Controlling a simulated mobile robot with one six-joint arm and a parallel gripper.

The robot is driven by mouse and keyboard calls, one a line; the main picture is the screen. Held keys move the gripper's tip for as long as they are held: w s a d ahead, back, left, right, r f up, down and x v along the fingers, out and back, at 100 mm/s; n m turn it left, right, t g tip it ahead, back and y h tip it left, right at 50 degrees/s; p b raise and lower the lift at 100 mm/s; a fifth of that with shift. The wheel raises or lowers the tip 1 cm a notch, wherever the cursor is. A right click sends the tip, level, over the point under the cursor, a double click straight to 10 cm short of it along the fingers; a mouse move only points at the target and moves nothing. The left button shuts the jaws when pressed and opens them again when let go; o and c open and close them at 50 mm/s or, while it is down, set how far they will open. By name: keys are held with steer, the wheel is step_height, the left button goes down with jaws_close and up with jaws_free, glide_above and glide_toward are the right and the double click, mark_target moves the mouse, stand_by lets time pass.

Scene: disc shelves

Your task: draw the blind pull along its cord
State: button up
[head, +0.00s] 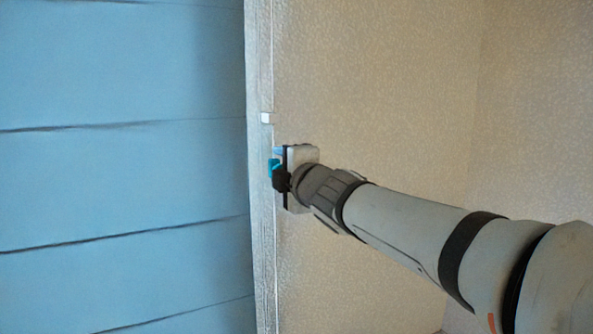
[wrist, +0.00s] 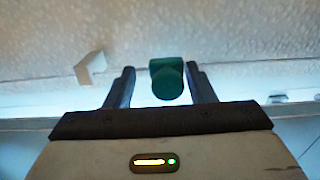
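The blind pull is a small teal-green knob. It shows between my two fingers in the wrist view (wrist: 167,79) and as a small teal patch beside the pale window frame in the head view (head: 273,168). My gripper (wrist: 160,68) is open around it, with a clear gap to the left finger and a narrower one to the right finger. My gripper also shows at the frame in the head view (head: 278,170), where my wrist partly hides it. I cannot make out the cord.
Blue blind slats (head: 120,180) fill the left of the head view. A pale vertical frame (head: 261,220) borders them, with a small white block (head: 266,118) above my gripper; a white bracket (wrist: 90,68) shows in the wrist view. A beige textured wall (head: 390,80) lies to the right.

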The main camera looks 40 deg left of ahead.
steer(key=shift+s+d+f, duration=0.1)
steer(key=b+v, duration=0.1)
steer(key=v, duration=0.6)
steer(key=shift+d, duration=0.3)
stand_by(0.4)
